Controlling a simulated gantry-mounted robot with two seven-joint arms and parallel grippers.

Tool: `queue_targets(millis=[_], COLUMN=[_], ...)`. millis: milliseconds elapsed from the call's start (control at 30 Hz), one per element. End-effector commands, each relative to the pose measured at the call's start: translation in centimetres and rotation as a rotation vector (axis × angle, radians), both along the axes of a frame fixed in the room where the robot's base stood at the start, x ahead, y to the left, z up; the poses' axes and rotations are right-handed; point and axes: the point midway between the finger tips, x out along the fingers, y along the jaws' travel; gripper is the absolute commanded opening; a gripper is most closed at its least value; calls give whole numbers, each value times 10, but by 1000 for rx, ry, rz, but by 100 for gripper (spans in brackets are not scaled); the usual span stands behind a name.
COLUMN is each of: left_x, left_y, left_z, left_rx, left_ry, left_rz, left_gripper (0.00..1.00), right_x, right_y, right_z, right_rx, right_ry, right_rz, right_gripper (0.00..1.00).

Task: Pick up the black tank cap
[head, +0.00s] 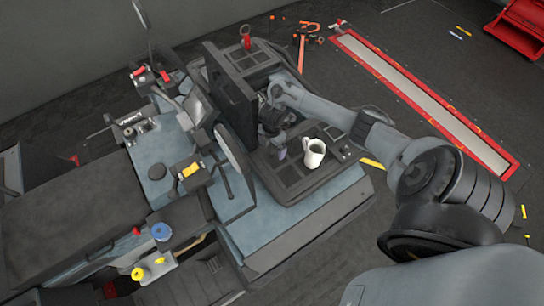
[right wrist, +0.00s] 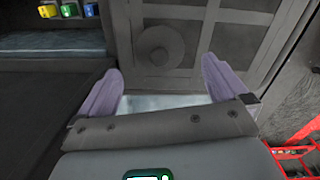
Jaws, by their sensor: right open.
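In the right wrist view a round, dark grey-black cap-like disc (right wrist: 160,45) lies on a dark ribbed panel, beyond and between my fingertips. It looks like the black tank cap, but its low contrast leaves this unsure. My right gripper (right wrist: 160,78) is open, its two purple fingers apart with nothing between them. In the head view my right gripper (head: 281,152) hangs over the dark panelled deck of the machine, left of a white mug, and the disc cannot be made out there. My left gripper is not in view.
The white mug (head: 314,153) stands on the deck close to my right gripper. An upright black panel (head: 232,98) and a steering wheel (head: 236,165) rise to the left. A red-framed floor strip (head: 425,95) lies at right. Orange tools (head: 302,40) lie beyond.

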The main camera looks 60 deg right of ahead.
Motion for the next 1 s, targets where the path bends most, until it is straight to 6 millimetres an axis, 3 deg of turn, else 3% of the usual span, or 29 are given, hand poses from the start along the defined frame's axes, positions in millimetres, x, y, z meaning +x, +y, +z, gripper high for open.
queue_targets(millis=[100,333,700,1000], left_x=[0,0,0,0], left_y=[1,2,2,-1], left_z=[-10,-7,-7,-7], left_rx=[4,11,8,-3], left_ry=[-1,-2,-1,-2], left_rz=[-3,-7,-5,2], left_gripper=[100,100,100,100], right_x=[-1,-1,0,0], right_y=[2,1,1,1], right_z=[-17,-42,-49,-49], right_rx=[5,1,-1,-1], right_ry=[2,2,0,0], right_rz=[-2,-1,1,1], right_gripper=[100,100,100,54])
